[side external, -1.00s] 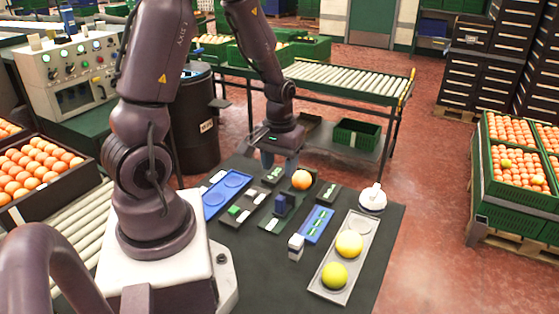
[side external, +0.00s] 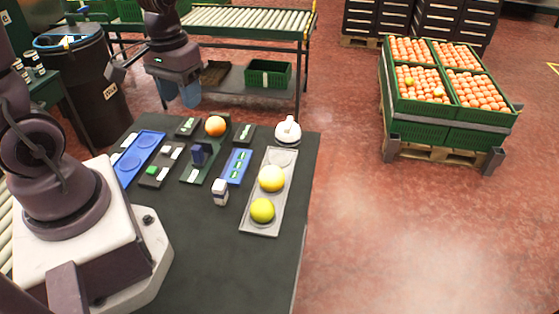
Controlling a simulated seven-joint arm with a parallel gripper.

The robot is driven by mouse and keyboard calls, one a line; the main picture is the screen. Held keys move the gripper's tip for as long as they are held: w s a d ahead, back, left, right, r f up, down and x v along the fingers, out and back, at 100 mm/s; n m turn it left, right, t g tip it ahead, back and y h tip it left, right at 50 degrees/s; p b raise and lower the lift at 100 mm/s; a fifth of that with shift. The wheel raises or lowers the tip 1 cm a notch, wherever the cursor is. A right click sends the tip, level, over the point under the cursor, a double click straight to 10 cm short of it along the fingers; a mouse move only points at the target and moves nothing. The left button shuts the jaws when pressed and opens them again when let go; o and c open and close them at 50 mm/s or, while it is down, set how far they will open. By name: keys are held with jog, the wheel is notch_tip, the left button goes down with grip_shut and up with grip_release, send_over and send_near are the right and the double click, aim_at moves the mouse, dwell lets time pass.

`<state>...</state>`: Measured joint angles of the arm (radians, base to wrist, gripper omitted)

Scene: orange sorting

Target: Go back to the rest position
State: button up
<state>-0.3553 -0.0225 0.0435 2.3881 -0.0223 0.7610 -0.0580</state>
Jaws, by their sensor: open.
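My gripper (side external: 180,96) hangs open and empty above and behind the far left edge of the dark table, with its bluish fingers pointing down. An orange fruit (side external: 215,126) sits at the far end of a dark green stand (side external: 196,175), to the right of and below my gripper in the picture, apart from it. A grey tray (side external: 250,222) on the right holds a pale yellow fruit (side external: 271,178) and a yellow-green fruit (side external: 262,210). The tray's far round recess (side external: 282,157) is empty.
A blue tray (side external: 128,172), a blue panel (side external: 236,166), a small white-topped block (side external: 220,192) and a white rounded device (side external: 287,131) stand on the table (side external: 200,250). A black bin (side external: 90,85) and roller conveyor (side external: 240,17) lie behind. The near table is clear.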

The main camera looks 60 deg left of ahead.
jog(key=s+d+r+m+t, duration=0.2)
jog(key=d+r, duration=0.2)
jog(key=r, duration=0.2)
jog(key=s+d+r+m+t, duration=0.1)
jog(key=d+r+m+t, duration=0.2)
jog(key=d+r, duration=0.2)
jog(key=shift+s+d+r, duration=0.3)
jog(key=shift+s+r, duration=0.1)
jog(key=shift+r, duration=0.4)
